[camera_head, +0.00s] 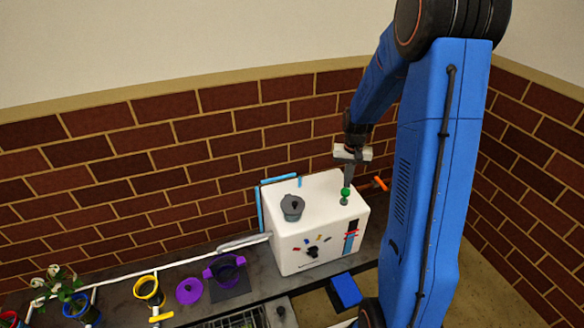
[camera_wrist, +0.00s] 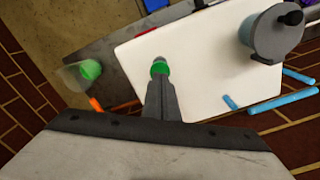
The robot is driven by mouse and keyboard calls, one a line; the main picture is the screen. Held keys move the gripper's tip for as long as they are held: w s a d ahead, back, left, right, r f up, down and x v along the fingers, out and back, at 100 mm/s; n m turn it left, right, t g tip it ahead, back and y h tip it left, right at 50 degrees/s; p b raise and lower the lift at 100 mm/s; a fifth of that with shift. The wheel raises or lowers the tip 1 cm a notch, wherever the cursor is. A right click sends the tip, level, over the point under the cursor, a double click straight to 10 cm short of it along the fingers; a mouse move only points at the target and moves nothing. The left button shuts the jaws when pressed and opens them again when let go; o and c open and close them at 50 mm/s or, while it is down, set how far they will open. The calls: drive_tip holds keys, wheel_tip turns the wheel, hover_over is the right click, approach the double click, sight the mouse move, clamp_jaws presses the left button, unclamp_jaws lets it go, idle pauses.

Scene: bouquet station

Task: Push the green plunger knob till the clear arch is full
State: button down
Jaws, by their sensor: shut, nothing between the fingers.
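The green plunger knob (camera_head: 346,192) stands on a short grey stem on top of the white box (camera_head: 310,215), near its right side. My gripper (camera_head: 348,183) is shut and empty, pointing down right above the knob. In the wrist view, my shut fingertips (camera_wrist: 160,80) line up with the green knob (camera_wrist: 160,67) and partly cover it; I cannot tell whether they touch. A see-through piece with green at one end (camera_wrist: 80,74) shows beside the box in the wrist view. I cannot tell whether it is the clear arch, or how full it is.
A grey lidded pot (camera_head: 292,207) sits on the box top, left of the knob. Blue bars (camera_head: 260,208) edge the box's left and back. An orange piece (camera_head: 381,184) is at its right. Purple and yellow pots stand left on the counter; a brick wall is behind.

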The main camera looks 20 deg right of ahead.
wheel_tip(320, 180, up, 9)
idle(0.8)
drive_tip(key=s+a+r+n+t, duration=0.2)
drive_tip(key=s+a+r+n, duration=0.1)
drive_tip(key=s+a+r, duration=0.9)
drive_tip(key=s+a+r+n+t, duration=0.1)
drive_tip(key=s+a, duration=0.1)
drive_tip(key=s, duration=0.7)
drive_tip(key=s+a+r+n+t, duration=0.1)
drive_tip(key=s, duration=0.8)
drive_tip(key=shift+s+a+r+n+t, duration=0.15)
drive_tip(key=shift+a+r+n+t, duration=0.15)
drive_tip(key=shift+a+r+t, duration=0.1)
idle(1.1)
